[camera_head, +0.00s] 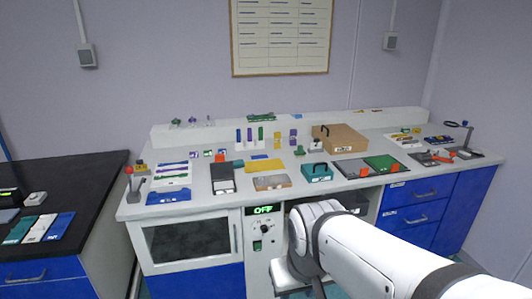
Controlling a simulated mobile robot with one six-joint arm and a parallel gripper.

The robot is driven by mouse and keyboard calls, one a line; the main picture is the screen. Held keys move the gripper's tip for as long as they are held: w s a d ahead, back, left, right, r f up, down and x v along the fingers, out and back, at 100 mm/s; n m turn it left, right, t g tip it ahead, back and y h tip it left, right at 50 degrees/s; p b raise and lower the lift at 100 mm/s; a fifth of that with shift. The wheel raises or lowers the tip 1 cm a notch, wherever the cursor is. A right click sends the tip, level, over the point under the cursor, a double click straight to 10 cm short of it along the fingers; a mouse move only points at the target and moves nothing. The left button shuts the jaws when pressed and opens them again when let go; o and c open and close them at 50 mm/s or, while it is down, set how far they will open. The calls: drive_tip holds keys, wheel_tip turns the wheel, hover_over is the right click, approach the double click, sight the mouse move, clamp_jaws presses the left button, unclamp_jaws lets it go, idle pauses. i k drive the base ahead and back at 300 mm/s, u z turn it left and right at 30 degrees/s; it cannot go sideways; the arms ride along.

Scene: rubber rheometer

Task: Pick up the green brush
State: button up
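I cannot pick out a green brush for sure; the things on the bench are too small to tell. A small dark green thing (261,118) lies on the raised ledge at the back of the bench, and its kind is unclear. Several thin green and purple items (176,121) are at the left end of that ledge. My white arm comes in from the lower right and bends in front of the bench. My gripper does not show.
The white bench (222,202) is crowded with trays and small items. A brown box (340,138) and a teal box (317,173) stand on it. A green mat (384,162) lies at right. A black side table (75,190) is at left. A panel reads OFF (263,210).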

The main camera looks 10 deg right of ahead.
sight(300, 153)
drive_tip(key=z, duration=0.75)
drive_tip(key=i, duration=2.05)
drive_tip(key=u, duration=0.8)
